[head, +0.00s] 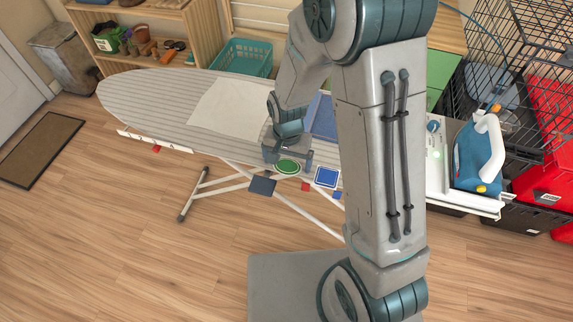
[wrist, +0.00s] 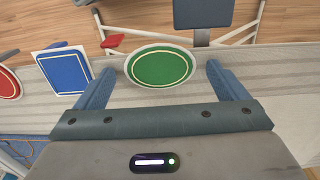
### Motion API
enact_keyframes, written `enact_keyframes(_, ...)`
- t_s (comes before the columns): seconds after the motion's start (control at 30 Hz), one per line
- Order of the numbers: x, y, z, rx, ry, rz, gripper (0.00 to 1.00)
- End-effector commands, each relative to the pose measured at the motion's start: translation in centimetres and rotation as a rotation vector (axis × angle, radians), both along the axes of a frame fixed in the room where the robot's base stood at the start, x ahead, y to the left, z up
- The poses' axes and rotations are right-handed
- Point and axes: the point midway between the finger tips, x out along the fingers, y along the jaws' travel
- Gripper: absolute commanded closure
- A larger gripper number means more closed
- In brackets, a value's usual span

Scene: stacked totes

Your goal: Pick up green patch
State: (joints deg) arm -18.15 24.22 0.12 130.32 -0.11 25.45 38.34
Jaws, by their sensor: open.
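The green patch (wrist: 161,66) is an oval with a white border and a thin yellow inner line. It lies at the edge of the striped ironing board (wrist: 285,112). In the wrist view it sits between the fingertips of my gripper (wrist: 150,72), with space on either side. In the head view the green patch (head: 287,167) is at the board's near edge, just below my gripper (head: 288,158). My gripper is open and empty. I cannot tell how high the fingers are above the board.
A blue rectangular patch (wrist: 62,72) lies close to the left finger, and part of a red patch (wrist: 8,83) shows beyond it. A white cloth (head: 222,108) lies on the board. A blue iron (head: 474,155) stands at the right. Wire crates (head: 515,70) stand behind it.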

Motion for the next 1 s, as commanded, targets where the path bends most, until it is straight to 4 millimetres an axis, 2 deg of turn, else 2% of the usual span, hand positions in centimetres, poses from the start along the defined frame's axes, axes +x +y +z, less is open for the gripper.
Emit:
enact_keyframes(0.1,0.0,0.0,-0.2,0.000,0.000,0.000,0.07)
enact_keyframes(0.13,0.0,0.0,-0.2,0.000,0.000,0.000,0.10)
enact_keyframes(0.3,0.0,0.0,-0.1,0.000,0.000,0.000,0.55)
enact_keyframes(0.77,0.0,0.0,0.1,0.000,0.000,0.000,0.56)
enact_keyframes(1.0,0.1,0.1,2.2,0.001,-0.005,0.001,0.56)
